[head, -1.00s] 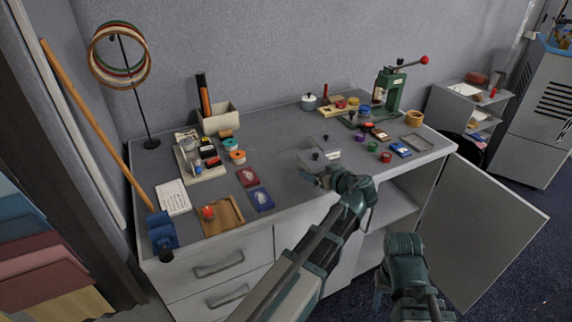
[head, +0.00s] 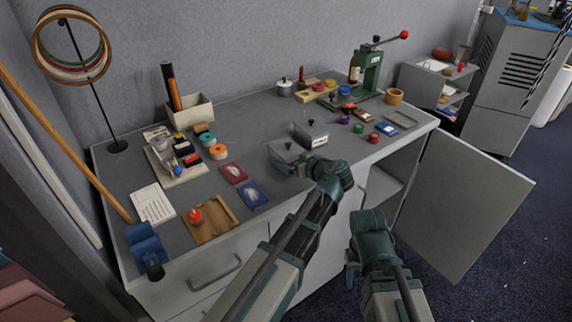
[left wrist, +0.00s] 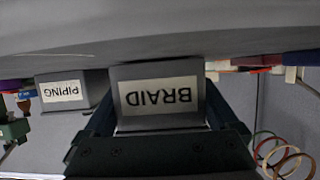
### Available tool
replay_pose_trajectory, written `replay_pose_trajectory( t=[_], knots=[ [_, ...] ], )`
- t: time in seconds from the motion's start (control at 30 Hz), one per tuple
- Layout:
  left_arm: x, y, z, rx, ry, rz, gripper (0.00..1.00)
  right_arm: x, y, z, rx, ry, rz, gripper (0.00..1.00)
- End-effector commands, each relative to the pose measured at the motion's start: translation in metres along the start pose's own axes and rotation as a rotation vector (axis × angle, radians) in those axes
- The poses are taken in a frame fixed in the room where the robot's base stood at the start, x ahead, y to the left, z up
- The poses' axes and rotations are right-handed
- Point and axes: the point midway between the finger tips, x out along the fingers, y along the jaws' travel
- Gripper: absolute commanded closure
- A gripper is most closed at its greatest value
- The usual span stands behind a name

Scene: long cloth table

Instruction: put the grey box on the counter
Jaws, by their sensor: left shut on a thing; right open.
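A grey box with a knob (head: 285,153) is in my left gripper (head: 290,168) above the front part of the grey counter (head: 250,140). In the left wrist view, which is upside down, the box (left wrist: 158,122) bears a label reading BRAID and lies between the two fingers. Its base is at or very near the counter surface (left wrist: 130,35); I cannot tell whether it touches. A second grey box (head: 310,134), labelled PIPING (left wrist: 62,92), stands on the counter beside it. My right gripper (head: 351,274) is open and empty, in front of the counter and lower than its top.
Small coloured spools (head: 374,137) lie to the right. A green press (head: 368,70) stands behind. Red and blue packets (head: 252,194) and a wooden tray (head: 210,222) lie left. An open cabinet door (head: 470,205) sticks out at the right front.

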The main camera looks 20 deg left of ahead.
Motion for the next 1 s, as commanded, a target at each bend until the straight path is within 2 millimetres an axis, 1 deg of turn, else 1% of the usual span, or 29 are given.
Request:
replay_pose_trajectory(
  t=[0.03,0.23,0.37,0.4,0.43,0.73,0.87,1.0],
  knots=[
    [0.0,0.0,0.002,0.001,0.001,0.0,0.77,0.002,0.0,0.0,0.0,0.0,0.0,0.5],
    [-0.001,0.0,0.0,0.0,0.001,-0.001,0.77,0.0,0.0,0.0,0.0,0.0,0.0,0.5],
    [0.001,0.0,0.004,0.0,0.001,-0.001,0.77,0.005,0.0,0.0,0.0,0.0,0.0,0.5],
    [0.001,0.0,0.004,0.0,0.0,0.0,0.03,0.004,0.0,0.0,0.0,0.0,0.0,0.5],
    [0.001,0.0,0.003,0.0,0.0,-0.001,0.0,0.003,0.0,0.0,0.0,0.0,0.0,0.5],
    [0.0,0.0,0.002,0.0,0.0,-0.001,0.0,0.002,0.0,0.0,0.0,0.0,0.0,0.5],
    [-0.001,-0.001,-0.002,0.0,0.0,-0.001,0.0,-0.002,0.0,0.0,0.0,0.0,0.0,0.5],
    [-0.002,-0.005,-0.006,0.0,0.0,0.0,0.0,-0.007,0.001,0.001,0.0,0.0,0.0,0.5]
  ],
)
